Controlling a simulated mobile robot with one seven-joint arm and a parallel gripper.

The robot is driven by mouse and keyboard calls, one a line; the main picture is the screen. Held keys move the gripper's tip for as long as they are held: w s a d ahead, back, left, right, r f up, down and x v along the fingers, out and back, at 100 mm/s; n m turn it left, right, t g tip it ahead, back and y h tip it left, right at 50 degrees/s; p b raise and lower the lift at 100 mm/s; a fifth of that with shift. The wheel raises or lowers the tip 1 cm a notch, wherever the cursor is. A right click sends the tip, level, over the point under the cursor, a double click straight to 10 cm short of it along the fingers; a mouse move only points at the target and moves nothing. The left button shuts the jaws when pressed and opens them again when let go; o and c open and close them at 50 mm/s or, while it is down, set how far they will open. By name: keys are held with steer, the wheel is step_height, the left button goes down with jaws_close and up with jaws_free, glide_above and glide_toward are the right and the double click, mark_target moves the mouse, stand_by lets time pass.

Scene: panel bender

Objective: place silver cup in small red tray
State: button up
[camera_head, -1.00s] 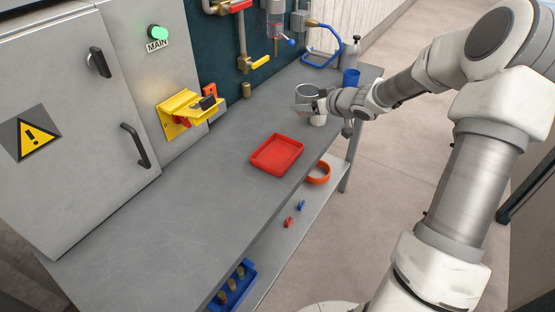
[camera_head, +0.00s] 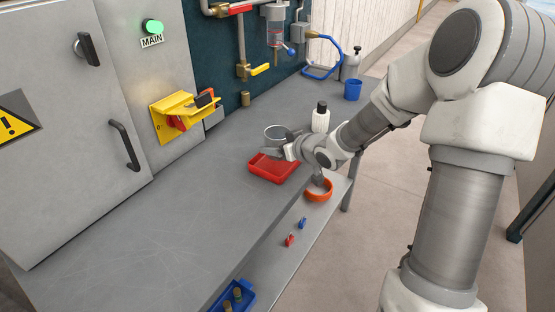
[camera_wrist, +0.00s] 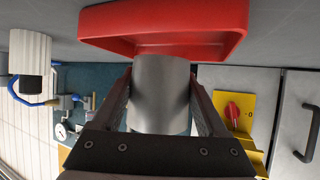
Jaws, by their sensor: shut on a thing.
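The silver cup (camera_head: 276,134) is a plain grey cylinder held in my gripper (camera_head: 272,150). In the wrist view the two fingers press on both sides of the cup (camera_wrist: 160,92). The small red tray (camera_head: 268,172) lies on the grey bench, and it also shows in the wrist view (camera_wrist: 165,22). In the head view the cup appears over the far part of the tray, and my gripper hides some of the tray's far right side. How high the cup is above the tray is hard to tell.
A white bottle with a black cap (camera_head: 320,118) stands on the bench close behind my wrist. A blue cup (camera_head: 352,90) and a grey bottle (camera_head: 350,66) stand farther back. A yellow bracket (camera_head: 185,112) juts from the cabinet. The near bench top (camera_head: 150,220) is clear.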

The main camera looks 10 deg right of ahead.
steer(key=shift+f+b, duration=0.5)
steer(key=shift+f, duration=1.1)
steer(key=shift+f, duration=0.1)
steer(key=shift+f, duration=0.15)
steer(key=o, duration=1.4)
steer(key=shift+r, duration=0.4)
steer(key=p+v, duration=0.4)
steer(key=v, duration=0.7)
steer(key=shift+w, duration=0.1)
steer(key=shift+s+d, duration=0.2)
steer(key=shift+s, duration=0.3)
